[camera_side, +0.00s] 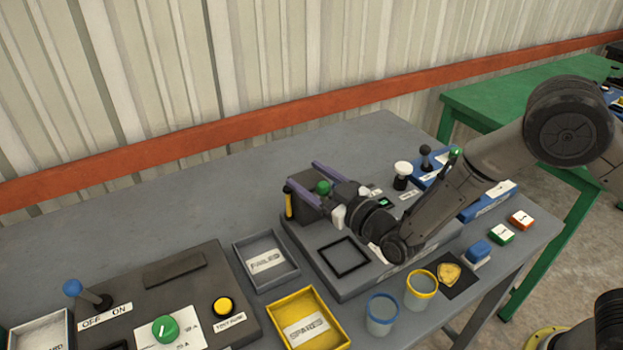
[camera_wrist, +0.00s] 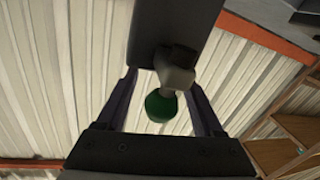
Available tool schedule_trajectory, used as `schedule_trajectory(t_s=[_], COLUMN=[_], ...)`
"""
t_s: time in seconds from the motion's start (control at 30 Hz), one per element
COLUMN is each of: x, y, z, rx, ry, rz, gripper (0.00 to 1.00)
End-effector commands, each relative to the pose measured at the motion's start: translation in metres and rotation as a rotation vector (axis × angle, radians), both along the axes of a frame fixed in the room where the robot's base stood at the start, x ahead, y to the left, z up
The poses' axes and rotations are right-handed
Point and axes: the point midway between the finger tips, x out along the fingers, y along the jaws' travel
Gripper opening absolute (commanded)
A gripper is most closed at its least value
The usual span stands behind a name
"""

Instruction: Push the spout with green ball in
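The spout (camera_wrist: 175,75) shows in the wrist view as a short grey piece on a dark block (camera_wrist: 178,25). Its green ball (camera_wrist: 161,105) hangs between my fingers, with a gap on both sides. In the side view the green ball (camera_side: 322,187) sits at the dark box (camera_side: 303,206) on the grey base unit. My gripper (camera_side: 305,179) is open, its two purple-grey fingers spread around the ball and reaching over the box. It also shows in the wrist view (camera_wrist: 162,85). The spout is mostly hidden in the side view.
The base unit has a black square frame (camera_side: 345,257). In front stand a grey FAILED tray (camera_side: 285,282), a yellow SPARES tray (camera_side: 337,320) and two cups, blue-rimmed (camera_side: 381,316) and yellow-rimmed (camera_side: 420,291). A switch panel (camera_side: 205,265) lies left. The table's back left is clear.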

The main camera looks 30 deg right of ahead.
Motion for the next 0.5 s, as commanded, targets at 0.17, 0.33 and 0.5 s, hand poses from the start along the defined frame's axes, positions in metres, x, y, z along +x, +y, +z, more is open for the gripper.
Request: schedule_trajectory(t_s=[0.17, 0.33, 0.5], x=[-0.001, -0.009, -0.035], y=[0.0, -0.001, -0.006], z=[0.0, -0.001, 0.0], rx=[0.0, -0.001, -0.001], ry=[0.001, 0.002, 0.002], rz=[0.001, 0.001, 0.003], gripper=[0.69, 0.69, 0.69])
